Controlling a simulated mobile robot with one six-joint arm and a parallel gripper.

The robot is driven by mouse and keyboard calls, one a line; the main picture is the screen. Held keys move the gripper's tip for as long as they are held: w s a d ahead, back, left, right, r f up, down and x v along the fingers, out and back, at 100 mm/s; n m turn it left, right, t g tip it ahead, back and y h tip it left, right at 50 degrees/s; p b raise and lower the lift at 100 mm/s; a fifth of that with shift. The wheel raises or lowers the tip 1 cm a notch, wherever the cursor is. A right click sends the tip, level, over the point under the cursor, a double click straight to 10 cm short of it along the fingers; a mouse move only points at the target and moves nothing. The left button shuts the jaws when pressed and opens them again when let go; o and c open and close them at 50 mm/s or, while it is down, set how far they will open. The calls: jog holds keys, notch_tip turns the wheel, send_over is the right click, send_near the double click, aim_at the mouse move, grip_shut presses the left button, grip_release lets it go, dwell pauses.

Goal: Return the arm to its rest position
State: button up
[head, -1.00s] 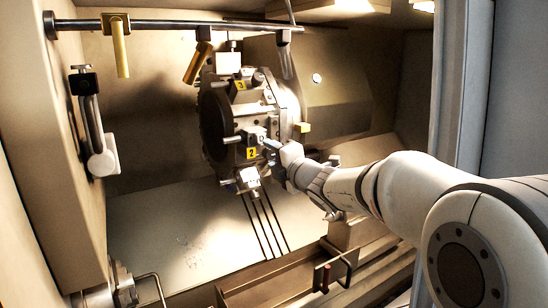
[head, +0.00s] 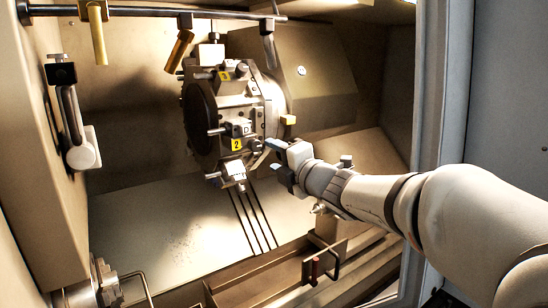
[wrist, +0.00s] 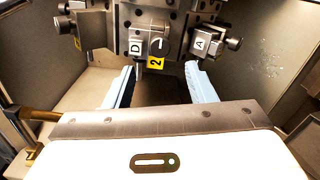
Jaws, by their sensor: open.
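My gripper (head: 277,161) is in the middle of the head view, to the right of the tool turret (head: 200,112). Its two pale blue fingers stand apart with nothing between them, and it is clear of the turret's near face by a small gap. In the wrist view my gripper (wrist: 160,88) shows its fingers spread wide. The turret's block marked D (wrist: 136,46) and the yellow 2 label (wrist: 155,62) show beyond the fingers. My arm reaches in from the right side of the head view.
A rail (head: 150,12) with hanging nozzles crosses the top of the cell. A bracket with a white cylinder (head: 82,155) is on the left wall. The door frame (head: 440,90) stands close to my arm on the right.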

jog(key=s+f+n+g+b, duration=0.1)
jog(key=s+f+n+g, duration=1)
jog(key=n, duration=1.3)
jog(key=s+d+f+n+h, duration=0.5)
jog(key=s+d+f+n, duration=0.1)
jog(key=n, duration=0.4)
jog(key=s+d+f+n+h+b, duration=0.1)
jog(key=s+d+f+n+h, duration=0.4)
jog(key=s+n, duration=0.5)
jog(key=s+d+f, duration=0.1)
jog(key=d+f, duration=0.1)
jog(key=d, duration=0.1)
jog(key=shift+s+n+g, duration=0.15)
jog(key=shift+n+g, duration=0.15)
